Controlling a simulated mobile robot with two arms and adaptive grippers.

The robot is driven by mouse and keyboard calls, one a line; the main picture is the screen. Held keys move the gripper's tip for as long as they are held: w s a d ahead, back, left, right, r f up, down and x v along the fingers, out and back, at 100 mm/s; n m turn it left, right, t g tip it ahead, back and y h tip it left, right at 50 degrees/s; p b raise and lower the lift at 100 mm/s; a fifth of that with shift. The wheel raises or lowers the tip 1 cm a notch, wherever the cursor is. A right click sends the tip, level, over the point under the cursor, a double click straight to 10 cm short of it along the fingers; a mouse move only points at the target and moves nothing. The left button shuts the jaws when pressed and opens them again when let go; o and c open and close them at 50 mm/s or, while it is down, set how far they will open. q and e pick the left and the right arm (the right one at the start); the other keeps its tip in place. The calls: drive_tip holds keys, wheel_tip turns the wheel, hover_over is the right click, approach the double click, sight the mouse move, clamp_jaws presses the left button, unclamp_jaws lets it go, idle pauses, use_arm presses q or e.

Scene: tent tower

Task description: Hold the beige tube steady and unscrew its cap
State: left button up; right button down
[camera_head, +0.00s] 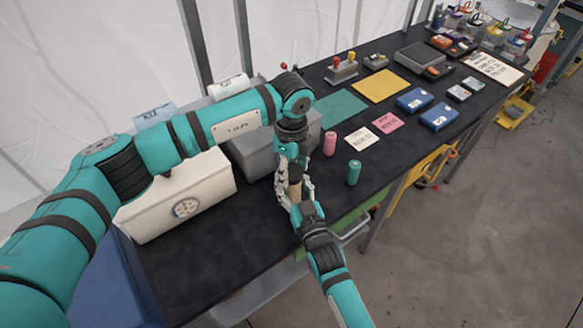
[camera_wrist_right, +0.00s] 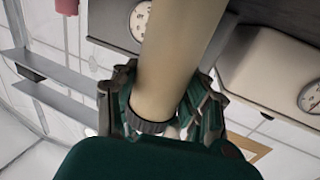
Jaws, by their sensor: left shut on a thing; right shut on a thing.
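The beige tube (camera_head: 295,183) is held above the front of the table, between my two grippers. My left gripper (camera_head: 290,166) comes down from above and is shut on its upper part. My right gripper (camera_head: 300,196) comes from the lower right and is shut on its lower part. In the right wrist view the tube (camera_wrist_right: 178,55) runs down at a slight tilt between the right fingers (camera_wrist_right: 163,105). A dark ribbed band, seemingly the cap (camera_wrist_right: 150,126), shows at its near end, by the right palm. The tube's other end is outside this view.
A pink tube (camera_head: 330,143) and a green tube (camera_head: 353,173) stand upright close to the right of my grippers. A white box (camera_head: 180,197) and a grey box (camera_head: 250,152) stand to the left and behind. Cards, blue cases and a yellow mat (camera_head: 381,86) lie farther along the table.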

sight(291, 171)
use_arm(q)
drive_tip(key=shift+r, duration=0.15)
drive_tip(key=shift+r, duration=0.95)
drive_tip(key=shift+r, duration=2)
use_arm(e)
drive_tip(key=c, duration=0.6)
unclamp_jaws()
drive_tip(key=v, duration=1.2)
